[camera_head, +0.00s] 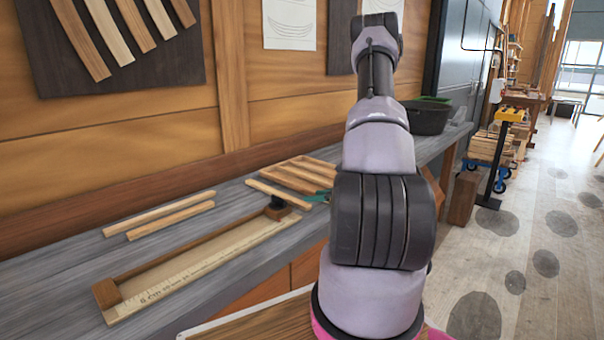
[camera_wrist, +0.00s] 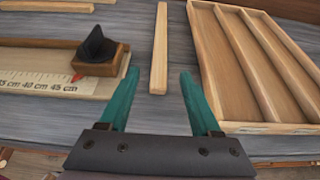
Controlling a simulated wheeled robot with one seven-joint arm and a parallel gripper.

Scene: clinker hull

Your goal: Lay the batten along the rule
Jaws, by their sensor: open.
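A pale wooden batten (camera_wrist: 159,45) lies on the grey bench between the rule board and a divided tray; it also shows in the head view (camera_head: 277,193). My gripper (camera_wrist: 159,77) is open and empty, its teal fingers on either side of the batten's near end in the wrist view. I cannot tell how far above the bench the fingertips are. The rule (camera_head: 190,270) lies on a board with a raised wooden back edge; its end, with a red mark near 45 cm, is left of my gripper in the wrist view (camera_wrist: 38,82).
Two more battens (camera_head: 158,214) (camera_head: 171,220) lie behind the rule. A wooden block (camera_wrist: 98,67) with a black piece on top stands at the rule's right end. The divided tray (camera_wrist: 212,78) is close to my right finger. A black tub (camera_head: 427,117) stands farther along.

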